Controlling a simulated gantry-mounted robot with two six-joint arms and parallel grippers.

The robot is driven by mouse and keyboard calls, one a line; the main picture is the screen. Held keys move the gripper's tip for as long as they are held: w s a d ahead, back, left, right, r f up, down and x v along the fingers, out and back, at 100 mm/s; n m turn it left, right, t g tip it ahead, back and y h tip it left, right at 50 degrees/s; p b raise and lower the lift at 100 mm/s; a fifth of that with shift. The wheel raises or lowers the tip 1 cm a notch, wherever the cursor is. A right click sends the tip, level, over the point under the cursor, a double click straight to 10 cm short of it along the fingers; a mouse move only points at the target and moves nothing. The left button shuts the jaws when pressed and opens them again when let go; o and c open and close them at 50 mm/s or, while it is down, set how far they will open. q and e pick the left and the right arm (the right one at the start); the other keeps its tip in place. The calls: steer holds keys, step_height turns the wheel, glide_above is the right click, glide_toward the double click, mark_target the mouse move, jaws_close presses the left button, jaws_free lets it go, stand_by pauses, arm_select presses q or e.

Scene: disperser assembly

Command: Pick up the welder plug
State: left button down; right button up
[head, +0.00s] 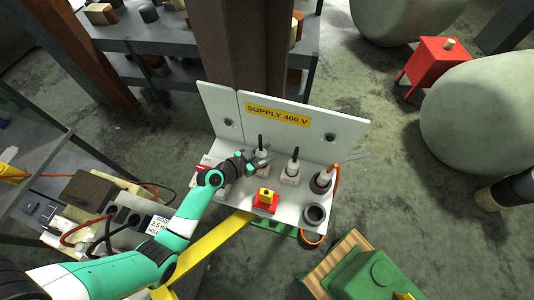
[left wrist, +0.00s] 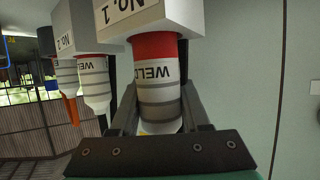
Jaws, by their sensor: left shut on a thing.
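The welder plug (left wrist: 156,80) is a white and grey cylinder with a red band and partly visible "WELD" lettering. In the left wrist view it sits in the white socket box marked No. 1 (left wrist: 175,14). In the head view the plug (head: 261,153) stands upright with a black cable on the white supply panel (head: 222,105). My left gripper (head: 253,165) reaches it from the left; its dark fingers are shut around the plug's body, one on each side, in the left wrist view (left wrist: 160,98). My right gripper is not in view.
A second, similar plug (head: 292,167) stands just to the right, in the box marked No. 2 (left wrist: 85,25). Further right are a plug with an orange cable (head: 322,181) and an open grey socket (head: 315,214). A red-and-yellow switch (head: 266,199) sits in front.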

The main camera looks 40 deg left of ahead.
arm_select(q)
steer(key=s+d+r+p, duration=0.4)
steer(key=s+d+r, duration=0.5)
steer(key=d+r, duration=0.1)
steer(key=shift+s+r+p, duration=0.3)
steer(key=shift+r, duration=0.6)
steer(key=shift+d+f, duration=0.1)
